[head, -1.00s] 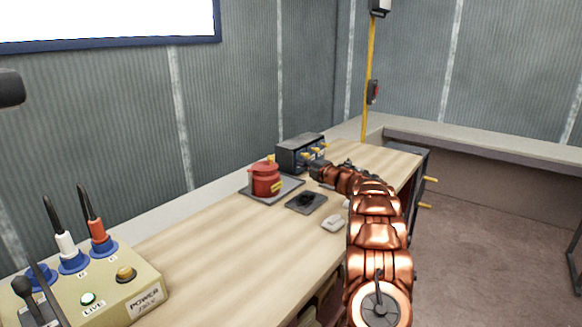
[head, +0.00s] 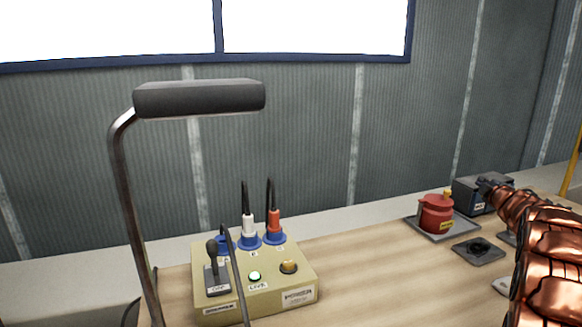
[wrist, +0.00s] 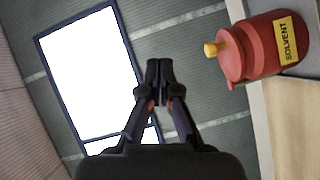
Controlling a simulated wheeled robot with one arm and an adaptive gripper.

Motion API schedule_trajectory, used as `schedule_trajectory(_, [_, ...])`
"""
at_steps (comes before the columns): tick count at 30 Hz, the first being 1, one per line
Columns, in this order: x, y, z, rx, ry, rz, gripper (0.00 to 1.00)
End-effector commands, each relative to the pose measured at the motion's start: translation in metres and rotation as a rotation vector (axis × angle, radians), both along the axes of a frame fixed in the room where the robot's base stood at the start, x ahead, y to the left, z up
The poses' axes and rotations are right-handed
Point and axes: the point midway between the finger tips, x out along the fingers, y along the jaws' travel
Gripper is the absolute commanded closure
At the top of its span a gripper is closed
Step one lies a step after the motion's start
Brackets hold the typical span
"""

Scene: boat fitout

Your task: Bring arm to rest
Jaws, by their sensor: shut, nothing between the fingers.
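My copper-coloured arm reaches in from the right edge of the head view, over the right part of the bench. My gripper (wrist: 159,82) shows in the wrist view with its fingers together and nothing between them. In the head view its end (head: 489,187) is small and dark, near the grey box at the back right. A red solvent pot (head: 436,213) stands on a grey tray (head: 462,231) to the left of it. The pot also shows in the wrist view (wrist: 264,48), to the right of my gripper and apart from it.
A beige power box (head: 254,280) with a lever, a white plug and an orange plug stands on the bench (head: 370,275). A lamp (head: 200,98) on a bent pole rises at the left. A dark square pad (head: 478,250) lies before the tray. The grey box (head: 468,194) stands behind.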

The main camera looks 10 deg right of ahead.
Motion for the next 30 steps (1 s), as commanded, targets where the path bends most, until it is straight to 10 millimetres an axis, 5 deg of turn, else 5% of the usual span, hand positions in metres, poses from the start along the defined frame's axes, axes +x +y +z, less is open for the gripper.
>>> schedule_trajectory(6, [-0.012, 0.042, 0.024, 0.150, 0.031, -0.149, 1.00])
schedule_trajectory(14, [-0.050, 0.101, 0.026, 0.345, 0.103, -0.315, 1.00])
schedule_trajectory(23, [-0.120, 0.188, 0.002, 0.578, 0.243, -0.482, 1.00])
schedule_trajectory(30, [-0.197, 0.270, -0.028, 0.752, 0.405, -0.602, 1.00])
